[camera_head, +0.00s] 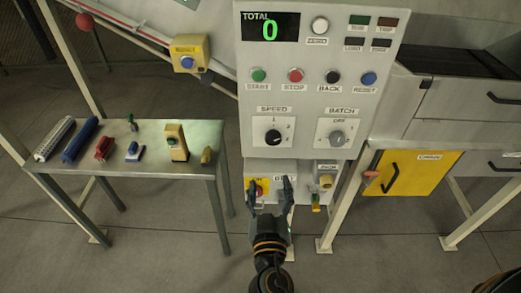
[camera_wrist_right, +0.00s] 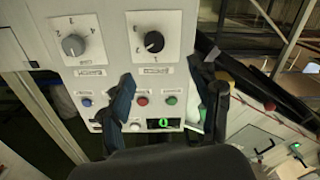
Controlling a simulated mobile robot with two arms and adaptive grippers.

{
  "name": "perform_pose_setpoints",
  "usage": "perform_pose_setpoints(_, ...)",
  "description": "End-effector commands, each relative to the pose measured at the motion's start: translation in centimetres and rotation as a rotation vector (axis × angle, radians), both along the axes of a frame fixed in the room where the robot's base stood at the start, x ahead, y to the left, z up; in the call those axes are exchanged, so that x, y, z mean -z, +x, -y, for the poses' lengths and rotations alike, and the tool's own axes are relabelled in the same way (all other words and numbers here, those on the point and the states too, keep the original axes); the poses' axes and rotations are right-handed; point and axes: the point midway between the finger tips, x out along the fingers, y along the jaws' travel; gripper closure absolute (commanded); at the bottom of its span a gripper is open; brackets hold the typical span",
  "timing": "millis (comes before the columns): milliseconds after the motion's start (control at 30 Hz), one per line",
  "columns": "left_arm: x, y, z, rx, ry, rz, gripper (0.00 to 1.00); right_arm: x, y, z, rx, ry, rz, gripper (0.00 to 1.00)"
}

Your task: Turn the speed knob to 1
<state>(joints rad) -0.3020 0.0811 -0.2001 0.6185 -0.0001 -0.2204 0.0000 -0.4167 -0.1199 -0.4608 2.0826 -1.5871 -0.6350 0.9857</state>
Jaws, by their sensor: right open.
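The speed knob (camera_head: 272,137) is a round black knob on a white dial plate under the SPEED label, on the front of the grey control panel (camera_head: 310,95). A "1" shows above it in the head view; its exact pointer setting is too small to read. It also shows in the right wrist view (camera_wrist_right: 154,41), which sees the panel upside down. My right gripper (camera_head: 270,190) is open and empty, below the speed knob in the head view. Its two dark fingers (camera_wrist_right: 167,100) stand apart in the wrist view. The knob is not between them. My left gripper is not in view.
The grey batch knob (camera_head: 337,137) sits right of the speed knob. Push buttons, including a red one (camera_head: 295,75), and a display (camera_head: 270,28) reading 0 are above. A lower box has a red switch (camera_head: 257,190). A side table (camera_head: 60,161) holds several small items.

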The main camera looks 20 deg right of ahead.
Motion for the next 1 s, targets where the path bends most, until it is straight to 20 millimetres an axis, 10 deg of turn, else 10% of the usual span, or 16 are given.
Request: perform_pose_setpoints(1000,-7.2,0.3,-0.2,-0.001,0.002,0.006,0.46,-1.1,13.1,4.0,0.009,0.0,0.019,0.37)
